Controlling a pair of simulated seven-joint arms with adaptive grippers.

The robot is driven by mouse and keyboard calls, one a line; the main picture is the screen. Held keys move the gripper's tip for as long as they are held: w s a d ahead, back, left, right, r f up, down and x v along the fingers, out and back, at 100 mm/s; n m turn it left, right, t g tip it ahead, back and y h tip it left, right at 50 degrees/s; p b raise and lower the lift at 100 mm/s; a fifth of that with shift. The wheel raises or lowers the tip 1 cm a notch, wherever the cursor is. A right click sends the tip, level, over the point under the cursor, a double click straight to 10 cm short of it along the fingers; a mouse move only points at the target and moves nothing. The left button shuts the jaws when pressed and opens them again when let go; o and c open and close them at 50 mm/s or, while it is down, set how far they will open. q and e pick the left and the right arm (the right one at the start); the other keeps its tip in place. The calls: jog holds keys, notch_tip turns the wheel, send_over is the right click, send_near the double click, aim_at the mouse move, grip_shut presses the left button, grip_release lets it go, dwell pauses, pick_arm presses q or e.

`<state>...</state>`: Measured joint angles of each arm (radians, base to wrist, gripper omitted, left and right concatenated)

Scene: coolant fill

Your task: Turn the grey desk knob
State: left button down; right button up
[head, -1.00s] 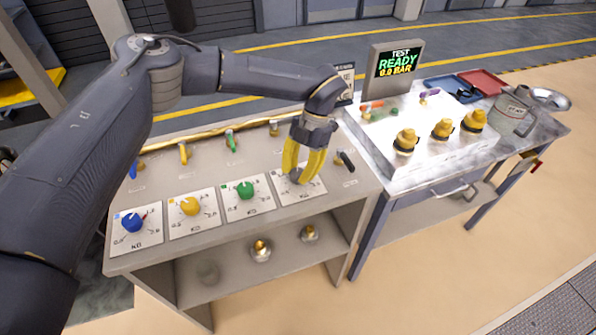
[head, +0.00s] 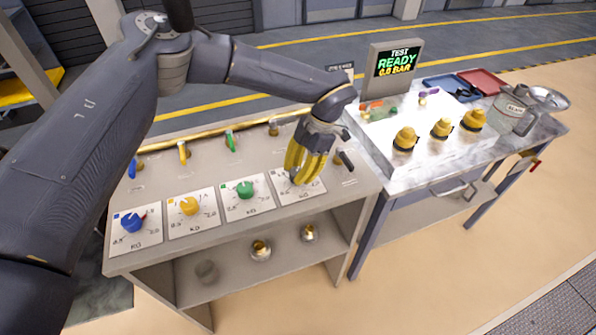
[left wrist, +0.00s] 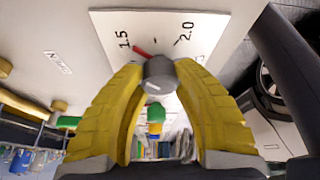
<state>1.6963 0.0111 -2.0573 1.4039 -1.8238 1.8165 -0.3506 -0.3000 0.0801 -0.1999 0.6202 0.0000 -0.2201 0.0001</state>
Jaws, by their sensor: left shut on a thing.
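The grey desk knob (left wrist: 159,76) sits on a white dial plate (left wrist: 215,28) in the left wrist view. Its red pointer lies near the 1.5 mark, with 2.0 to the right. The yellow fingers of my left gripper (left wrist: 159,78) are shut on the knob, one on each side. In the head view my left gripper (head: 299,179) reaches down onto the rightmost dial plate (head: 314,188), and its fingers mostly hide the knob. My right gripper is not in view.
Blue (head: 131,222), yellow (head: 189,206) and green (head: 244,189) knobs stand in a row to the left. Small levers line the desk's back. A black-handled lever (head: 345,160) stands close right of my gripper. A screen (head: 395,68) reads "TEST READY 0.0 BAR".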

pick_arm(q)
jog(key=c, duration=0.9)
grip_release()
